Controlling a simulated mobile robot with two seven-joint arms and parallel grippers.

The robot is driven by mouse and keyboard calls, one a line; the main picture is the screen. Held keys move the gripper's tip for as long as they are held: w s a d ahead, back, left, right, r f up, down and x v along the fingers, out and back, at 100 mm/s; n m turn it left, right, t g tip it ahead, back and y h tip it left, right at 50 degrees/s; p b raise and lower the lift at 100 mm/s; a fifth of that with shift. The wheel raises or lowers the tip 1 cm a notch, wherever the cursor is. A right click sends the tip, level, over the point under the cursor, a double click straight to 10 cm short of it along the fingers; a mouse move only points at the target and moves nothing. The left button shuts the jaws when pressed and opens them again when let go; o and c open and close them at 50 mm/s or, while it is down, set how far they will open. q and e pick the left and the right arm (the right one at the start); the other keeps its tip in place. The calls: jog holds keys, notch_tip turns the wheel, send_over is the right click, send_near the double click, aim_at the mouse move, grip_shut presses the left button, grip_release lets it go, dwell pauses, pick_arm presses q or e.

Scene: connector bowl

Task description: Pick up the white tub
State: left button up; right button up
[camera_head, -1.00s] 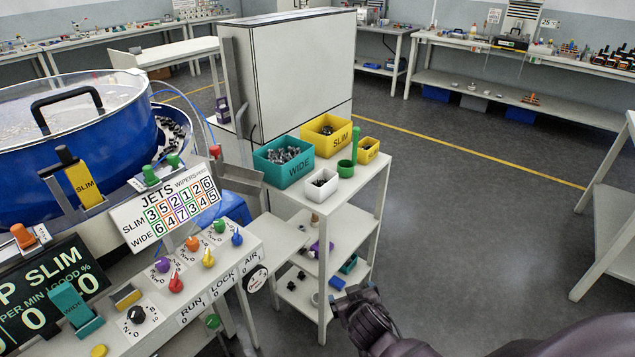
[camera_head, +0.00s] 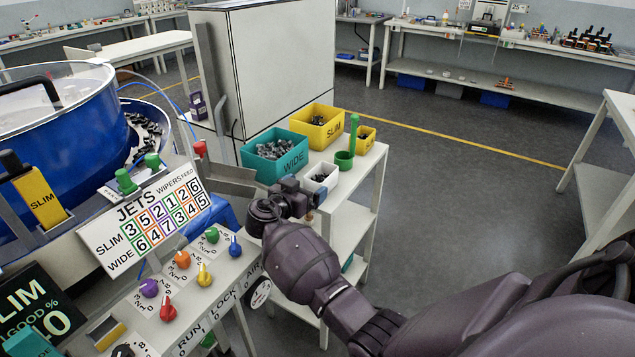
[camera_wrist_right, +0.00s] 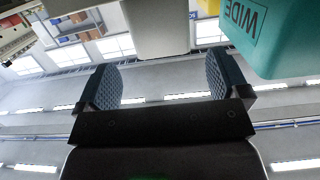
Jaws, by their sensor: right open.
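The small white tub (camera_head: 327,184) stands on the top shelf of the white rack, in front of the teal WIDE bin (camera_head: 262,171), with dark small parts inside. My right gripper (camera_head: 303,190) is at the tub's near left side and hides part of it. In the right wrist view the gripper (camera_wrist_right: 165,75) is open, its two padded fingers apart with nothing between them. There the white tub (camera_wrist_right: 155,30) shows at the top, beyond the fingertips, and the teal bin (camera_wrist_right: 275,40) is at upper right. My left gripper is not in view.
A yellow SLIM bin (camera_head: 328,139), a small yellow bin (camera_head: 368,141) and a green cup with a tall post (camera_head: 344,160) share the rack top (camera_head: 366,163). The sign panel and knob console (camera_head: 190,275) lie to the left. Open floor lies to the right.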

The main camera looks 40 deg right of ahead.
aim_at(318, 176)
jog(key=shift+x, duration=0.8)
jog(key=shift+r+x, duration=0.15)
jog(key=shift+x, duration=1.2)
jog(key=shift+r+x, duration=0.1)
jog(key=shift+x, duration=1.25)
jog(key=shift+w, duration=0.15)
jog(key=c, duration=1)
